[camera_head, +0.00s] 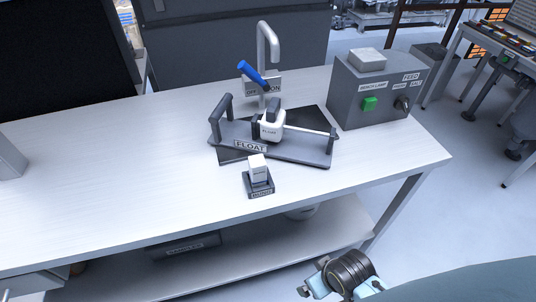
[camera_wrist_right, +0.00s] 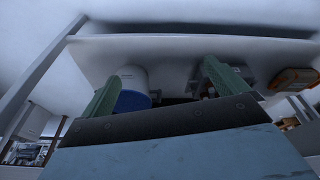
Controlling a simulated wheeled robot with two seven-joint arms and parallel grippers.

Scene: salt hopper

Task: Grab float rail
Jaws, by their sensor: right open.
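The float rail (camera_head: 308,129) is a thin light rod between two dark posts on a grey base labelled FLOAT, on the white table. A white float block (camera_head: 271,127) with a dark top sits on the rod near its middle. My right gripper (camera_head: 312,278) is low at the bottom of the head view, in front of the table's front edge and well apart from the rail. In the right wrist view its two green fingers (camera_wrist_right: 160,86) are spread with nothing held between them. The rail cannot be made out in that view. My left gripper is not in view.
A small block on a dark stand (camera_head: 259,182) stands in front of the rail. Behind is a tap with a blue lever (camera_head: 252,73); right is a grey control box (camera_head: 376,92). A lower shelf (camera_head: 270,255) runs under the table (camera_head: 110,165), whose left half is mostly clear.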

